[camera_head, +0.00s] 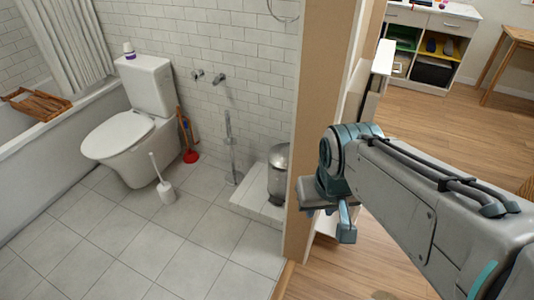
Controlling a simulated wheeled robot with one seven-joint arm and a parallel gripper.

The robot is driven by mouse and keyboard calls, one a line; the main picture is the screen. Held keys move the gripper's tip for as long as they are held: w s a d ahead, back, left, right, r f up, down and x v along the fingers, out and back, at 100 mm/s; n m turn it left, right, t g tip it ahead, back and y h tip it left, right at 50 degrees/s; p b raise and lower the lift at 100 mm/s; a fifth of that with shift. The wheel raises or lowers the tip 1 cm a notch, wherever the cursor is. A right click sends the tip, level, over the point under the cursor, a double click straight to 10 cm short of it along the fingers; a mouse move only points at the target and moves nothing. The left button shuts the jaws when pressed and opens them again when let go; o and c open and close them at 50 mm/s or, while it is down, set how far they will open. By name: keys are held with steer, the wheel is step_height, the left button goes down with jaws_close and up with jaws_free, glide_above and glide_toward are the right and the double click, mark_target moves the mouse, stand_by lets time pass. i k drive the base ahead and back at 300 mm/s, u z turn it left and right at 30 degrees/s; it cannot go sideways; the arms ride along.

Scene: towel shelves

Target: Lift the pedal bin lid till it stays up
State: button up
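The pedal bin (278,182) is a small round metal bin standing upright on a low white tiled step, against the edge of the wall. Its rounded lid (281,155) looks closed on top. Its right side is partly hidden by the brown wall end. My gripper (342,226) hangs at the end of my arm, to the right of the bin, in front of the white door edge past the wall end. It appears apart from the bin. Its fingers are small and partly hidden, so its opening does not show.
The brown wall end (318,110) stands between my gripper and the bin. The tiled step (252,206) is low. A toilet (128,140), toilet brush (163,188), plunger (190,155) and metal stand (230,150) are further left. The tiled floor in front is clear.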

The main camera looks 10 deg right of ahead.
mark_target(278, 155)
steer(key=k, duration=0.4)
steer(key=z, duration=1.2)
steer(key=i, duration=0.6)
steer(key=u, duration=1.35)
